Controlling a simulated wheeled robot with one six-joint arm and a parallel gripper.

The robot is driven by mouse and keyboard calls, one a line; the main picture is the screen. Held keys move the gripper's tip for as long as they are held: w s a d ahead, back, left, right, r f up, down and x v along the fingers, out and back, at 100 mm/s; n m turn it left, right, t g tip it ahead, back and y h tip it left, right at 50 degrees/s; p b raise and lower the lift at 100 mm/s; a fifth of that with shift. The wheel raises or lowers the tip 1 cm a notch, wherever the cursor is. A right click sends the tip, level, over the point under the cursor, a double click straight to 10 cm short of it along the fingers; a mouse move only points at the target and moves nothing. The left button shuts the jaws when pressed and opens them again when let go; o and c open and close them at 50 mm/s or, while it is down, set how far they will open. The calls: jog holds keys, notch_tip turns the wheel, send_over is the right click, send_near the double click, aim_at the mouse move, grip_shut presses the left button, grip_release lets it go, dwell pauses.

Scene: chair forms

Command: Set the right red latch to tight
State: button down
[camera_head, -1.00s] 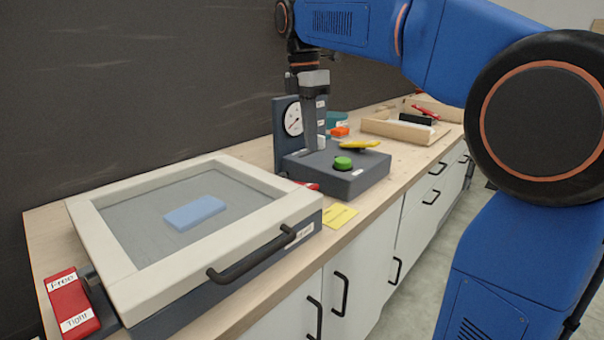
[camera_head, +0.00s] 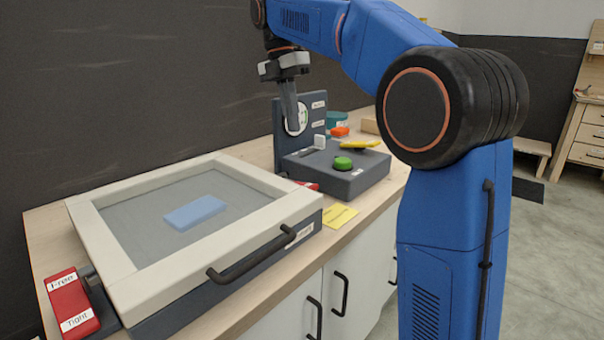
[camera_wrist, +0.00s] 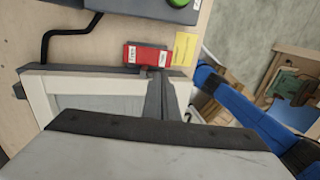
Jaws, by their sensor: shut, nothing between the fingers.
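The right red latch (camera_head: 309,186) shows only as a small red piece at the right side of the pale-framed unit (camera_head: 250,185) in the head view; the frame hides the rest. In the wrist view, the right red latch (camera_wrist: 147,54) lies beside the frame's edge with white labels too small to read. My gripper (camera_head: 292,128) is shut and empty, pointing down in front of the gauge, above and apart from the latch. In the wrist view, its dark fingers (camera_wrist: 155,78) overlap the frame near the latch.
A left red latch (camera_head: 68,303) carries labels "Free" and "Tight". A yellow note (camera_head: 340,215) lies near the bench edge. A dark box (camera_head: 345,178) with a green knob (camera_head: 342,163) and a gauge stands behind. A black handle (camera_head: 250,258) juts from the frame's front.

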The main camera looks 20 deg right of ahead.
aim_at(309, 186)
jog(key=x, duration=1.4)
jog(key=shift+s+d+t, duration=0.15)
jog(key=shift+s+t, duration=0.1)
jog(key=shift+t, duration=0.15)
jog(key=shift+s+d+f+t+y, duration=0.1)
jog(key=shift+s+d+t+y, duration=0.15)
jog(key=shift+t+y, duration=0.2)
jog(key=shift+s+d+f+t+y, duration=0.25)
jog(key=shift+s+f+t+y, duration=0.25)
jog(key=shift+t, duration=0.55)
jog(key=shift+s+f, duration=0.2)
